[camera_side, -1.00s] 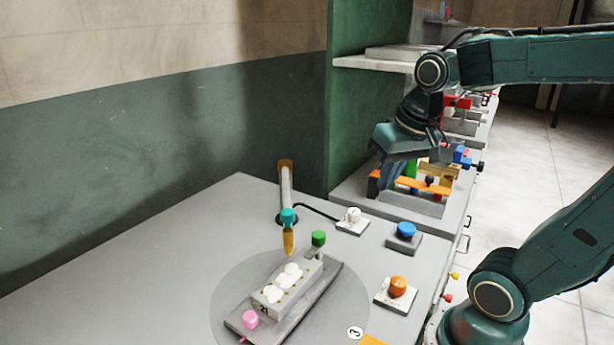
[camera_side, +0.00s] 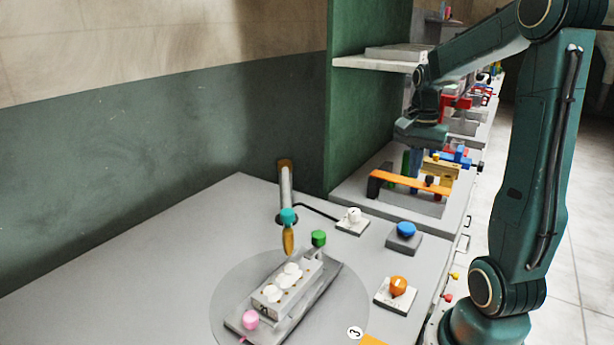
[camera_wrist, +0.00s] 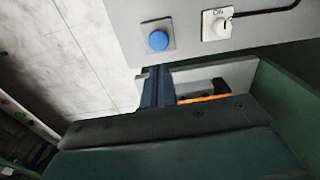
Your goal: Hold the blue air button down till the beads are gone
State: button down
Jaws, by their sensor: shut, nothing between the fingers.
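The blue air button (camera_side: 406,229) sits on a grey base on the bench top, right of the turntable. It also shows in the wrist view (camera_wrist: 158,40), beyond my fingers. A nozzle with a teal collar (camera_side: 288,216) stands over the far side of the turntable. My gripper (camera_side: 412,165) is shut and empty, pointing down over the fixture with the orange bar, behind the blue button and apart from it. Its fingers show in the wrist view (camera_wrist: 157,88).
A white knob (camera_side: 353,215) with a dark cable and an orange knob (camera_side: 397,287) flank the blue button. The orange bar (camera_side: 409,183) and yellow block (camera_side: 440,168) stand around my gripper. A green wall (camera_side: 362,110) and white shelf (camera_side: 375,63) are left of my arm.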

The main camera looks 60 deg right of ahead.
aim_at(407, 227)
jog(key=shift+s+d+f, duration=0.1)
jog(key=shift+d+f, duration=0.05)
jog(key=shift+d, duration=0.2)
jog(key=shift+f, duration=0.1)
notch_tip(407, 227, down, 14)
jog(key=shift+r, duration=0.1)
dwell(0.8)
jog(key=shift+f, duration=0.95)
jog(key=shift+s+a+f, duration=0.1)
dwell(1.7)
notch_tip(407, 227, up, 14)
jog(key=shift+r, duration=0.25)
dwell(0.7)
